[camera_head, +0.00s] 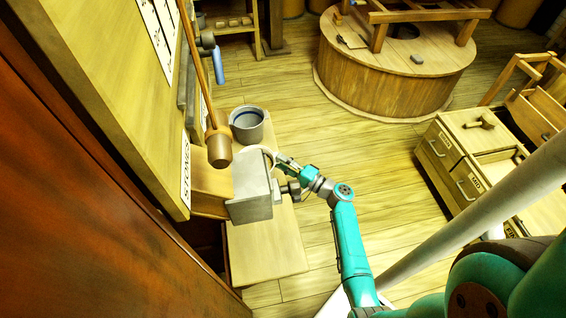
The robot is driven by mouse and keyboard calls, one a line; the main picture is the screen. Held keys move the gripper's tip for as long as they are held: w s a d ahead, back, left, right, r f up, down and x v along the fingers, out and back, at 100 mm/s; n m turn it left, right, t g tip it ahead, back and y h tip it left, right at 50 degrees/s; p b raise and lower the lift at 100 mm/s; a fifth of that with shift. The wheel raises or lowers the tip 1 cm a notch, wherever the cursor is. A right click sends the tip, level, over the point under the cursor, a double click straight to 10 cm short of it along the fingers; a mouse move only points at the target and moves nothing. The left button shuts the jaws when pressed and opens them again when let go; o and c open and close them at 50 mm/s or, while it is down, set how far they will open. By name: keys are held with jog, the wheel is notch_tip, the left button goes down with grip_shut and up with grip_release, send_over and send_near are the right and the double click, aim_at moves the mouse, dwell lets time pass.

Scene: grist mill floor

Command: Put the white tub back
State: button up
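A pale grey-white, box-like body (251,196) stands at the left of the floor, beside the wooden cabinet. A small rounded white rim (268,152) shows just behind its top edge; I cannot tell whether this is the white tub. My teal arm reaches up from the lower right, and my gripper (281,160) is at its far end, close to that rim. The fingers are too small and overlapped to show whether they are open or shut, or touch anything. A grey round pot with a blue band (247,127) stands open-topped just behind.
A low wooden bench (265,252) lies below the pale body. A wooden mallet-like piece (218,146) hangs at the cabinet marked STONES (186,172). A round wooden millstone casing (385,75) stands behind. Labelled drawers (440,150) are at right. Plank floor between is clear.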

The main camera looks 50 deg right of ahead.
jog(key=shift+s, duration=0.1)
jog(key=v, duration=1.1)
jog(key=shift+s, duration=0.4)
